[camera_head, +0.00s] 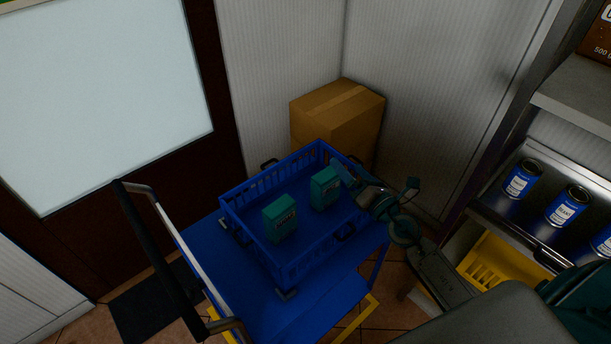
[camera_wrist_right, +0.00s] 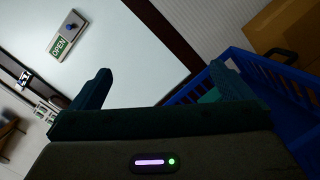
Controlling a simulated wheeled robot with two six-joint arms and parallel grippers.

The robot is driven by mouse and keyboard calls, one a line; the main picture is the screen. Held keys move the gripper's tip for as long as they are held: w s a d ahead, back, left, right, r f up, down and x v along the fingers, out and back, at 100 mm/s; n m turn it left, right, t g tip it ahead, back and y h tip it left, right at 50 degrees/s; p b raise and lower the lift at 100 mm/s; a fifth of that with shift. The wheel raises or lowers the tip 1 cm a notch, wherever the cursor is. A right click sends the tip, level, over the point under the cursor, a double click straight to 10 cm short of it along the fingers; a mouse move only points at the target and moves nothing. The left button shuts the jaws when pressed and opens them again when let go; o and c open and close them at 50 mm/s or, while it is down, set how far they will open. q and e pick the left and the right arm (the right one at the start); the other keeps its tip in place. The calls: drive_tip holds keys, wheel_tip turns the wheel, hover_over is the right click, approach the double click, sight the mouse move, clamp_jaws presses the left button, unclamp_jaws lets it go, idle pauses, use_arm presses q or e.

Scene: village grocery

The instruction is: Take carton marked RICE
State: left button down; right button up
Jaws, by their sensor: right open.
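Two teal cartons stand upright in a blue crate (camera_head: 292,262) on a cart: a nearer left carton (camera_head: 279,218) and a farther right carton (camera_head: 324,188). My right gripper (camera_head: 377,182) is open above the crate's right side, with one finger close to the right carton in the picture. I cannot tell whether they touch. In the right wrist view, the open fingers (camera_wrist_right: 160,80) have a teal patch beside the right one. My left gripper is out of view.
The blue cart (camera_head: 330,312) has a dark handle (camera_head: 160,250) at left. A cardboard box (camera_head: 335,120) stands behind the crate by the wall. Shelves at right hold several blue cans (camera_head: 522,180), with a yellow crate (camera_head: 500,268) below.

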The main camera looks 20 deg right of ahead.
wheel_tip(320, 180, down, 4)
drive_tip(key=w+n+g+y, duration=0.2)
drive_tip(key=n+g, duration=0.1)
drive_tip(key=n, duration=0.3)
drive_tip(key=n+g+h, duration=0.1)
drive_tip(key=n+g, duration=0.2)
approach(331, 177)
drive_tip(key=w, duration=0.1)
drive_tip(key=shift+n, duration=0.3)
drive_tip(key=x, duration=0.4)
drive_tip(key=shift+w+f, duration=0.3)
drive_tip(key=shift+w, duration=0.05)
drive_tip(key=shift+w+a+f, duration=0.15)
drive_tip(key=shift+w+f, duration=0.15)
drive_tip(key=shift+w, duration=0.25)
drive_tip(key=shift+w+a+p, duration=0.2)
drive_tip(key=shift+w+p, duration=0.1)
drive_tip(key=shift+p, duration=0.1)
drive_tip(key=x, duration=0.3)
drive_tip(key=shift+w+a+f+p, duration=0.15)
drive_tip(key=shift+a+p, duration=0.1)
drive_tip(key=shift+p, duration=0.15)
drive_tip(key=shift+w+a+f, duration=0.1)
drive_tip(key=shift+w+f, duration=0.1)
drive_tip(key=shift+w, duration=0.2)
drive_tip(key=shift+c, duration=1.3)
drive_tip(key=c, duration=1.1)
